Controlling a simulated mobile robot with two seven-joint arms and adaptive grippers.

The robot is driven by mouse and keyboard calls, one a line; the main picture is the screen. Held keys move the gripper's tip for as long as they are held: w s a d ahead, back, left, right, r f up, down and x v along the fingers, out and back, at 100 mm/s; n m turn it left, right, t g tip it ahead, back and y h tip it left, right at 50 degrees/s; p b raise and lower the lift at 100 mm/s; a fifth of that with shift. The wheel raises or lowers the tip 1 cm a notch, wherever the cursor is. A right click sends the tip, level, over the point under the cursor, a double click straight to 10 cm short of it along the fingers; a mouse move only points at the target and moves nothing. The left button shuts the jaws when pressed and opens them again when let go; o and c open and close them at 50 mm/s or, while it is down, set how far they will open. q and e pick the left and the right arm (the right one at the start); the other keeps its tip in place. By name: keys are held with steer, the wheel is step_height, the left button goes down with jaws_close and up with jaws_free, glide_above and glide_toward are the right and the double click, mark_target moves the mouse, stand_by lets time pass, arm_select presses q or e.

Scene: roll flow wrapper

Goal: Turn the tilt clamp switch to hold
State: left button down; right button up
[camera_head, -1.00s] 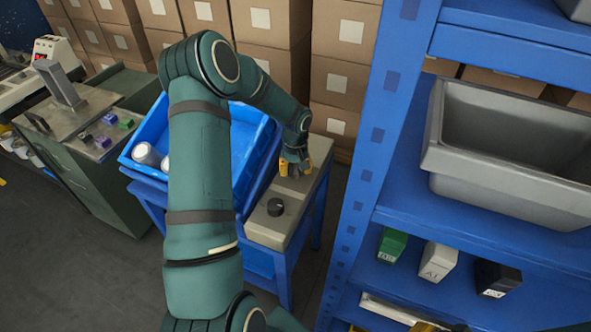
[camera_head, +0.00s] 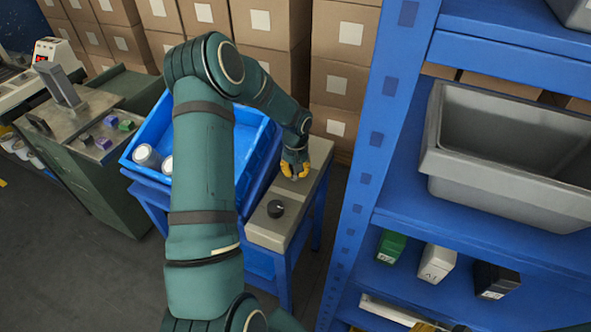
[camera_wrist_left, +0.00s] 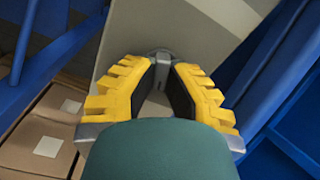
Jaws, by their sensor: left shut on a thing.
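A grey switch (camera_wrist_left: 160,54) on a round base sits near the far end of the light grey panel (camera_head: 264,236). No label can be read on it. My left gripper (camera_head: 295,172) points down at it; in the wrist view its yellow fingers (camera_wrist_left: 159,66) close on the switch from both sides and hide much of it. A second, black round knob (camera_head: 275,208) stands on the nearer part of the panel, apart from the gripper. My right gripper is out of view.
A tilted blue bin (camera_head: 150,128) with white-topped rolls (camera_head: 148,156) adjoins the panel, partly behind my arm. A blue shelf upright (camera_head: 375,130) stands to the right, with a grey tub (camera_head: 500,185) on its shelf. Cardboard boxes (camera_head: 270,25) line the back.

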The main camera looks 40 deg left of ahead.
arm_select(q)
steer(key=m+p, duration=0.1)
steer(key=m, duration=0.4)
steer(key=shift+d+m, duration=0.1)
steer(key=shift+m, duration=0.2)
steer(key=shift+d+f+m+p, duration=0.1)
steer(key=shift+m+p, duration=0.6)
steer(key=shift+m, duration=1.4)
steer(key=c, duration=1)
jaws_free()
step_height(320, 180, up, 12)
